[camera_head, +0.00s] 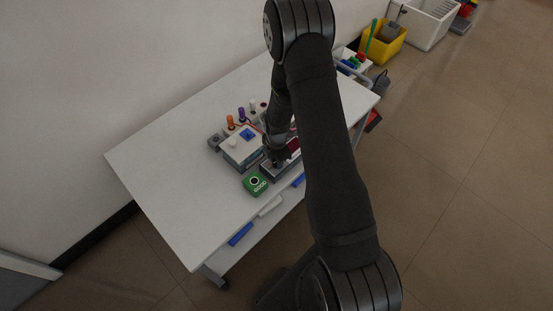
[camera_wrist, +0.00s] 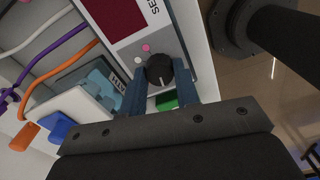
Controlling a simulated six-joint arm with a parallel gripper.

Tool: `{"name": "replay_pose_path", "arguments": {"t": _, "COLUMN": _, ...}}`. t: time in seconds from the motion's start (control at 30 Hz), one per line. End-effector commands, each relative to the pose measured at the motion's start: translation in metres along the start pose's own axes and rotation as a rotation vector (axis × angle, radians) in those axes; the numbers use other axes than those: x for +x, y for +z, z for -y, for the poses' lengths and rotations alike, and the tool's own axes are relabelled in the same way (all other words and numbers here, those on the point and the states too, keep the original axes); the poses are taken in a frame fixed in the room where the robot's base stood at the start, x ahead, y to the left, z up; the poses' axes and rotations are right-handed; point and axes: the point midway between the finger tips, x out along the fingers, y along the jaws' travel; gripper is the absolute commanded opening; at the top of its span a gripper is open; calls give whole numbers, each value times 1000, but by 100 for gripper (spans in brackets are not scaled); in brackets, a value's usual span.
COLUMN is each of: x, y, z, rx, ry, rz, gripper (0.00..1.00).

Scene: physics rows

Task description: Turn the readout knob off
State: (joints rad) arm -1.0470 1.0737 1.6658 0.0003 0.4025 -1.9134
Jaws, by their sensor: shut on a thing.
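The readout (camera_wrist: 120,17) is a pale panel with a dark red display in the wrist view, partly cut off at the top. Its black round knob (camera_wrist: 158,69) carries a light pointer line, which points towards the bottom of the picture. My gripper (camera_wrist: 160,90) has one blue finger on each side of the knob and is shut on it. A pink dot and a whitish dot sit beside the knob on the panel. In the head view my gripper (camera_head: 278,158) is over the readout (camera_head: 275,172) on the white table, and my arm hides much of it; the knob is hidden there.
A green block (camera_head: 255,183) sits close by at the table's front. A white-topped box with a blue part (camera_head: 240,147) stands to the left, with orange and purple plugs (camera_head: 236,118) and cables behind. The table's left part (camera_head: 165,165) is clear. A yellow bin (camera_head: 383,45) stands beyond.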

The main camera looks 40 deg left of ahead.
Motion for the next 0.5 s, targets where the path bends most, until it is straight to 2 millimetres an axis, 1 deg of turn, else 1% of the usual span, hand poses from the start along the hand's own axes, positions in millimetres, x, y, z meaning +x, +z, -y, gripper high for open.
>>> {"name": "replay_pose_path", "arguments": {"t": 0.2, "x": -1, "y": 0, "z": 0, "rx": -1, "ry": 1, "rz": 1, "gripper": 6}}
{"name": "replay_pose_path", "arguments": {"t": 0.23, "x": -1, "y": 0, "z": 0, "rx": -1, "ry": 1, "rz": 1, "gripper": 32}}
{"name": "replay_pose_path", "arguments": {"t": 0.3, "x": 0, "y": 0, "z": 0, "rx": -1, "ry": 1, "rz": 1, "gripper": 46}}
{"name": "replay_pose_path", "arguments": {"t": 0.33, "x": 0, "y": 0, "z": 0, "rx": -1, "ry": 1, "rz": 1, "gripper": 50}}
{"name": "replay_pose_path", "arguments": {"t": 0.5, "x": 0, "y": 0, "z": 0, "rx": 0, "ry": 1, "rz": 1, "gripper": 50}}
